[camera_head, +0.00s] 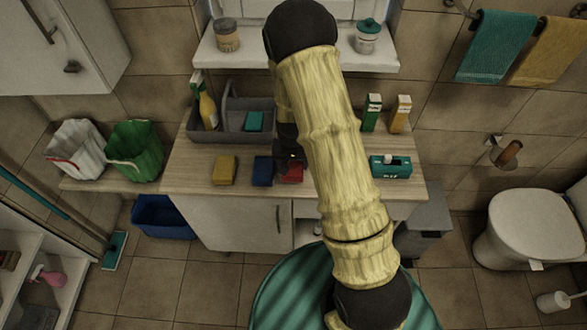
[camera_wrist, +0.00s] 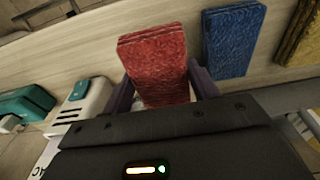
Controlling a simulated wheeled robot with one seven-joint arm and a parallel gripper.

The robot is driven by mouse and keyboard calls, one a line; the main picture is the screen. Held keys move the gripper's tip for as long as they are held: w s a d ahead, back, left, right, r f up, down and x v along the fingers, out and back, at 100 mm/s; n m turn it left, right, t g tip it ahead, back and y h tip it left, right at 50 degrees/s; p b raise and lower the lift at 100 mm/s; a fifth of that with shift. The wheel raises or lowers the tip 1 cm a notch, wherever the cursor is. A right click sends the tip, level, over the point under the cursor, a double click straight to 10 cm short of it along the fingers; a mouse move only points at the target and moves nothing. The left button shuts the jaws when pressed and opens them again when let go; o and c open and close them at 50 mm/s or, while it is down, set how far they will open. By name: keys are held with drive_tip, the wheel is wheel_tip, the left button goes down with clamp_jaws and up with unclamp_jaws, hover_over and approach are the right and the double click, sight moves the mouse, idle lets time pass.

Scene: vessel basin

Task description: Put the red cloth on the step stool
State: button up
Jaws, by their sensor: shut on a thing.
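The folded red cloth (camera_head: 292,173) is at the counter's middle, partly hidden by my arm in the head view. In the wrist view the red cloth (camera_wrist: 155,60) stands out between the two purple-grey fingers of my gripper (camera_wrist: 163,92). My gripper (camera_head: 289,158) is shut on it. I cannot tell whether the cloth still touches the counter. I cannot make out a step stool with certainty in either view.
A blue cloth (camera_head: 262,171) and a yellow cloth (camera_head: 225,170) lie left of the red one on the wooden counter (camera_head: 190,185). A grey caddy (camera_head: 231,125) stands behind. A teal box (camera_head: 390,167) is at right. Tiled floor (camera_head: 150,290) shows at lower left.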

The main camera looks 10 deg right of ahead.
sight(293, 170)
drive_tip(key=shift+f, duration=1.8)
drive_tip(key=shift+f, duration=0.2)
drive_tip(key=o, duration=1)
drive_tip(key=shift+o, duration=0.2)
drive_tip(key=shift+r, duration=0.2)
drive_tip(key=r, duration=0.3)
drive_tip(key=s+r+b, duration=0.1)
drive_tip(key=r, duration=0.6)
drive_tip(key=shift+s+a+r, duration=0.15)
drive_tip(key=shift+a+r, duration=0.05)
drive_tip(key=shift+r, duration=0.1)
drive_tip(key=shift+s+r, duration=0.1)
drive_tip(key=shift+r, duration=0.6)
